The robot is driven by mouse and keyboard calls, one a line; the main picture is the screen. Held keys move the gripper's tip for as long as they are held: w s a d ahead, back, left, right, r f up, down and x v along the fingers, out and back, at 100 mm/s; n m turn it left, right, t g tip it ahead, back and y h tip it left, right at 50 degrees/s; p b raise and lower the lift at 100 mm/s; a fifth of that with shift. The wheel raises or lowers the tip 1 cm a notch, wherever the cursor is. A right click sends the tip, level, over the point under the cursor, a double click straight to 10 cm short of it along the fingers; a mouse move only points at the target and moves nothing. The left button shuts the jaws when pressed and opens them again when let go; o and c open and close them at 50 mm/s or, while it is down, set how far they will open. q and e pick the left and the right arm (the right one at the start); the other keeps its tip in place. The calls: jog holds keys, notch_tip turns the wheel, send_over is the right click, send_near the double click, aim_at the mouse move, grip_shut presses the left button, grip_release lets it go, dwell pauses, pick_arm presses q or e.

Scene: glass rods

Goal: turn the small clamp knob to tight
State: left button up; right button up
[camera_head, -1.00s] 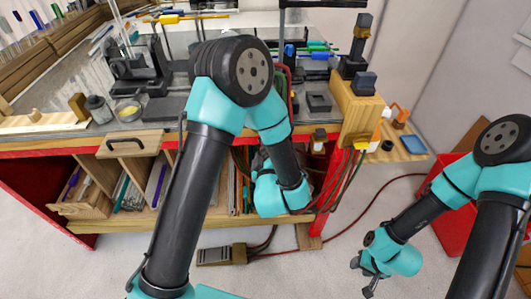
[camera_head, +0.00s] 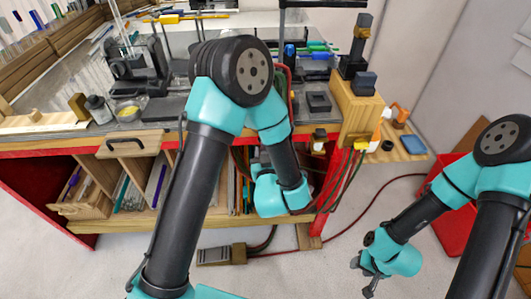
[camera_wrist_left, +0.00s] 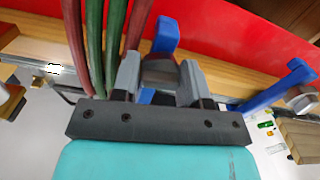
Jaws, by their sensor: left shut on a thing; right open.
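My left gripper (camera_wrist_left: 160,82) is shut on a small grey-brown piece (camera_wrist_left: 160,68), which looks like the clamp knob. It sits between the two grey fingers, close to the wooden edge under the red bench front. Its marking and how far it is turned cannot be seen. A blue bracket (camera_wrist_left: 166,36) shows just behind it, perhaps part of the clamp. In the head view my left arm reaches down in front of the bench, and its fingers and the knob are hidden. My right gripper (camera_head: 366,277) is open and empty at the lower right, away from the bench.
Red and green hoses (camera_wrist_left: 115,45) pass close beside the left finger. Another blue bracket (camera_wrist_left: 272,92) is at the right of the wrist view. The red-edged bench (camera_head: 60,150) carries several tools and rods. A red bin (camera_head: 455,235) stands behind my right arm.

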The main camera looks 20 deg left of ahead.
pick_arm(q)
jog(key=m, duration=0.6)
jog(key=shift+m, duration=0.3)
jog(key=m, duration=0.6)
jog(key=shift+m, duration=0.3)
jog(key=o, duration=0.8)
jog(key=shift+s, duration=0.1)
